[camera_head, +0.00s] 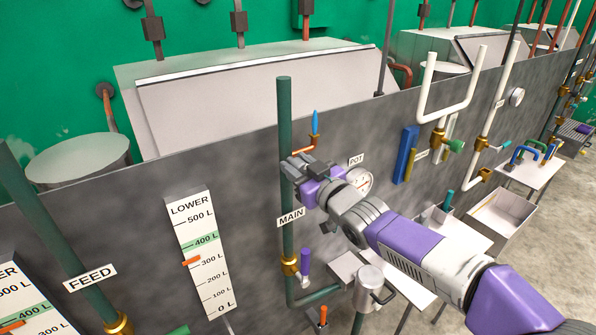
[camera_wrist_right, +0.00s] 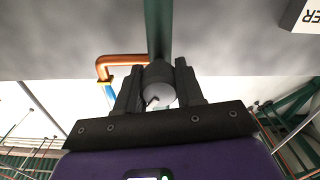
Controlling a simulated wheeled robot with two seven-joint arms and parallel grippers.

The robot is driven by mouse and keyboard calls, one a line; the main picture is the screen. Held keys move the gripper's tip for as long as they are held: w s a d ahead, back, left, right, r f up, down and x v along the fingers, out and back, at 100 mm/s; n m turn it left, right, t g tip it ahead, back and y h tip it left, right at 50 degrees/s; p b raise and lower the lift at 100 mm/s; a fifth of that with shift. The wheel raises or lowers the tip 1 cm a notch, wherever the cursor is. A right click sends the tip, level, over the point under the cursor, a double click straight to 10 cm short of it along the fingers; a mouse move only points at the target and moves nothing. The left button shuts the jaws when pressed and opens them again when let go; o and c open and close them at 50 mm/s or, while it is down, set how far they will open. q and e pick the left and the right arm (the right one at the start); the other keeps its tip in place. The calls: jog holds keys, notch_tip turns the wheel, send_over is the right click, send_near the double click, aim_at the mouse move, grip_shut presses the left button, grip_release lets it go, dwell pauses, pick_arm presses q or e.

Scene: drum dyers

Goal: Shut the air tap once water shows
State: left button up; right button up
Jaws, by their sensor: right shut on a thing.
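The green MAIN pipe (camera_head: 284,120) stands upright against the grey panel. A copper elbow (camera_head: 303,150) branches from it, ending in a brass outlet (camera_head: 314,141). A pointed blue shape (camera_head: 315,122), looking like water, rises from the outlet. It also shows in the right wrist view (camera_wrist_right: 110,92), beside the copper elbow (camera_wrist_right: 120,61). My right gripper (camera_head: 291,170) is at the pipe, just below the elbow. In the wrist view, its fingers (camera_wrist_right: 158,88) are shut on a round grey knob (camera_wrist_right: 158,74), seemingly the air tap's. My left gripper is out of view.
A POT gauge (camera_head: 359,182) sits right of the gripper. Lower on the MAIN pipe is a brass valve (camera_head: 290,265) with a purple handle (camera_head: 305,262). A LOWER level scale (camera_head: 205,255) is at left, its orange marker near 300 L. A metal can (camera_head: 369,287) stands below.

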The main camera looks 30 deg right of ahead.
aim_at(302, 171)
jog(key=n+b, duration=0.2)
jog(key=n, duration=0.1)
jog(key=shift+n+b, duration=0.85)
jog(key=shift+n, duration=1.15)
jog(key=shift+r, duration=0.1)
jog(key=o, duration=1)
jog(key=shift+o, duration=0.2)
jog(key=s+p, duration=0.1)
jog(key=s, duration=0.6)
jog(key=shift+s+d, duration=0.2)
jog(key=shift+s, duration=0.1)
